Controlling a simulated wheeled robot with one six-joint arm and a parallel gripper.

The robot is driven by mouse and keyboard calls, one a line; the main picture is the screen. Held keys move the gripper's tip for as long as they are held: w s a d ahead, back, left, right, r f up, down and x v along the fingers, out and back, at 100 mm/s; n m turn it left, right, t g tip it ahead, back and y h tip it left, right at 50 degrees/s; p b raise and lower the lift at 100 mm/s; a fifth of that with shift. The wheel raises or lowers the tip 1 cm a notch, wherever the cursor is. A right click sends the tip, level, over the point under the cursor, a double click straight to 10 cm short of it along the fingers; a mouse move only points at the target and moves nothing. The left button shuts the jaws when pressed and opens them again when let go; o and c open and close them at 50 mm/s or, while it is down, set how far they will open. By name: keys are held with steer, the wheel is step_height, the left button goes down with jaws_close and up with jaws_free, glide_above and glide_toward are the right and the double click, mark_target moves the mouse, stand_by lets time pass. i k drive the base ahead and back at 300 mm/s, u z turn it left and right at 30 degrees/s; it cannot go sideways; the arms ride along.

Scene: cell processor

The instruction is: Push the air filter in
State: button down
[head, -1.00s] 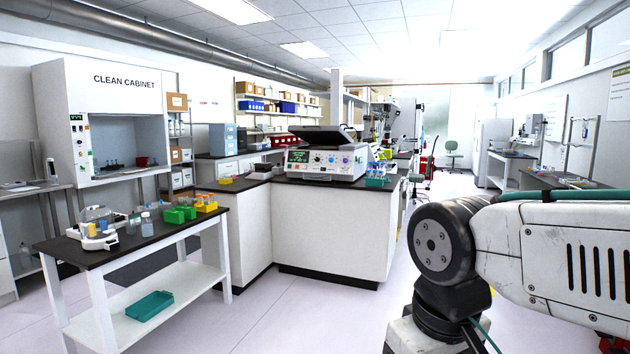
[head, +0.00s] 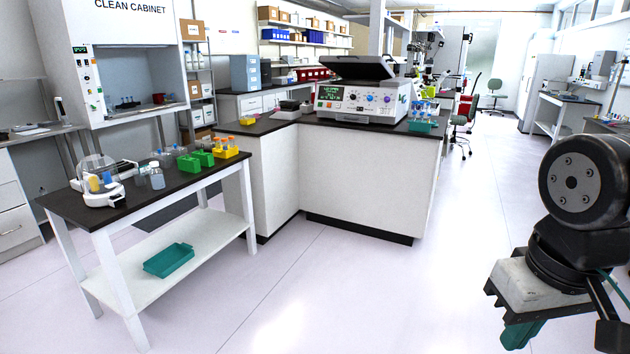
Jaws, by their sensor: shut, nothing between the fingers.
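I cannot pick out an air filter in the head view. A white bench instrument (head: 362,101) with a green display, several knobs and a raised dark lid stands on the dark-topped counter (head: 340,131) near the middle of the view. Whether a filter belongs to it cannot be seen. My arm shows at the right edge, well apart from the counter, with open floor between. My gripper's fingers do not show in this view.
A dark-topped side table (head: 98,212) at left bears bottles, green and yellow racks and a small device. A teal tray (head: 168,260) lies on its lower shelf. A clean cabinet (head: 130,60) stands behind. The floor (head: 370,290) in front is clear; chairs stand farther back.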

mark_target(340, 117)
steer(key=z, duration=0.4)
steer(key=i, duration=4)
steer(key=u, duration=0.3)
steer(key=i, duration=0.6)
steer(key=u, duration=0.25)
